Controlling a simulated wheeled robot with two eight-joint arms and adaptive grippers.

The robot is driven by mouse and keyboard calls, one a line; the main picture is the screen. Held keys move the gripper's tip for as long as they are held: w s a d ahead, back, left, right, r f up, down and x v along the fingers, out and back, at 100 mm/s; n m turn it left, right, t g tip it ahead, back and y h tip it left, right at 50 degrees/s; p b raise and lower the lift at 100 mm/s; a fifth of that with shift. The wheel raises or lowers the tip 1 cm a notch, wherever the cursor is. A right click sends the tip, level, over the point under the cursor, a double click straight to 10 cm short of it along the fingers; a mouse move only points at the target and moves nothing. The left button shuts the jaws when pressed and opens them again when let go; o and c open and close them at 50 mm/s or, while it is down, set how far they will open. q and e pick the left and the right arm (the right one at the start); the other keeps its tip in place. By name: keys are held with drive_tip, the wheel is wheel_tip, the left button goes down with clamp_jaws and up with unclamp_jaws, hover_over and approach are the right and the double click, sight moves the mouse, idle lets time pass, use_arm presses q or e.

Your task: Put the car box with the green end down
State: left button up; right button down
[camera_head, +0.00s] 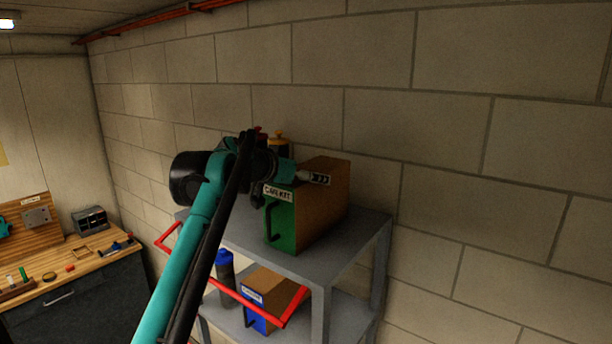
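The car box with the green end (327,205) stands on the top shelf of a grey shelf unit. It has brown sides, and its green end faces left and toward me, with a "CAR KIT" label and a dark handle. My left gripper (318,178) is at the box's upper front edge, over the top of the green end. Its arm comes up from the lower left and hides part of the shelf. Whether the fingers are open or shut, or touch the box, cannot be made out. My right gripper is not in view.
The grey shelf unit (366,226) stands against the block wall and has a red rail (262,307). A box with a blue end (275,291) and a blue-capped bottle (225,266) are on its lower shelf. A yellow-topped container (279,144) stands behind my gripper. A workbench (75,262) is at left.

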use_arm(q)
drive_tip(key=o, duration=1.6)
drive_tip(key=shift+d, duration=0.1)
drive_tip(key=shift+o, duration=0.2)
drive_tip(key=b+v, duration=0.2)
drive_tip(key=v, duration=0.8)
drive_tip(key=shift+s+a+r, duration=0.2)
drive_tip(key=shift+s, duration=0.05)
drive_tip(key=shift+s+a+r, duration=0.3)
drive_tip(key=shift+s+a, duration=0.05)
drive_tip(key=shift+s, duration=0.15)
